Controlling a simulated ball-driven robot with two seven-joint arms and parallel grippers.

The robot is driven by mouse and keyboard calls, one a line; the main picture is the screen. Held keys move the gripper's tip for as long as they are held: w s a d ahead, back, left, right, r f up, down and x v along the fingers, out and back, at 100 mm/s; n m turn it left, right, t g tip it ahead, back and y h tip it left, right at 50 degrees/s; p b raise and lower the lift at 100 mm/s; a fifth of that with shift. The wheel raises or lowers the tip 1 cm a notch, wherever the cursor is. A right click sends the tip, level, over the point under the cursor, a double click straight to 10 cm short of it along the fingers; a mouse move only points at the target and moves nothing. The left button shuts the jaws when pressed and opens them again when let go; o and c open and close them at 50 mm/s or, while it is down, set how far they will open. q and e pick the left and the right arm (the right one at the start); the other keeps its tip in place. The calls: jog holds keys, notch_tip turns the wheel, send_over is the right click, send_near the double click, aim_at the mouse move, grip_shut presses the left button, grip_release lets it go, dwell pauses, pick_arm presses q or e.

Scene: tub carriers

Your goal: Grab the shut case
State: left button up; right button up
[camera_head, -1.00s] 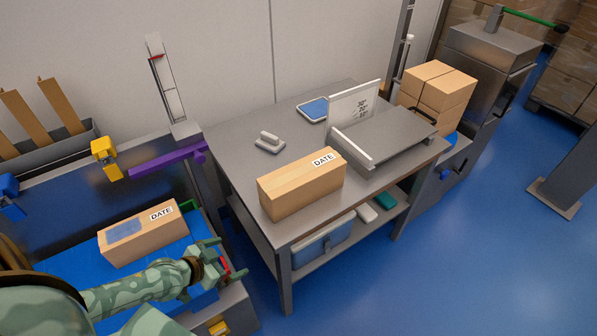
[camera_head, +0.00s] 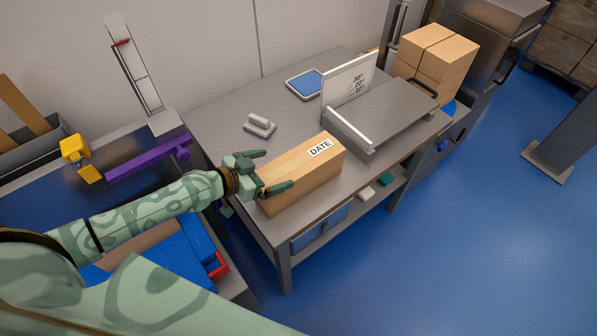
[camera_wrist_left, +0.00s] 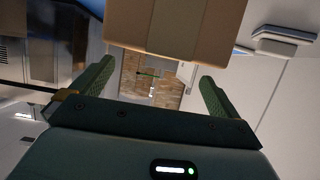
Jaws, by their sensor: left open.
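The shut case (camera_head: 305,178) is a long brown cardboard box with tape along its top and a white DATE label. It lies on the steel table (camera_head: 215,125), near the front left edge. My left gripper (camera_head: 273,169) is open and empty at the left end of this case; one finger overlaps that end in the head view. In the left wrist view the case (camera_wrist_left: 175,30) fills the top middle, beyond my spread fingers (camera_wrist_left: 157,72). I cannot tell whether a finger touches it. My right gripper is not in view.
A sloped steel stand (camera_head: 385,115) with a white angle plate is right of the case. A grey-white handled tool (camera_head: 260,124) and a blue-topped tablet (camera_head: 304,84) lie behind. Another brown box (camera_head: 152,236) at left is mostly hidden by my arm. Stacked cartons (camera_head: 435,62) stand back right.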

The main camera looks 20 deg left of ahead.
aim_at(293, 164)
pick_arm(q)
jog(key=x, duration=0.2)
jog(key=shift+w+d+f, duration=0.1)
jog(key=shift+w+d, duration=0.05)
jog(key=shift+w, duration=0.05)
jog(key=x, duration=0.4)
jog(key=shift+w+d+f+b, duration=0.15)
jog(key=shift+d+b, duration=0.1)
jog(key=shift+b, duration=0.05)
jog(key=c, duration=1.7)
jog(key=shift+c, duration=1.3)
jog(key=shift+w+r, duration=0.1)
jog(key=shift+r, duration=0.15)
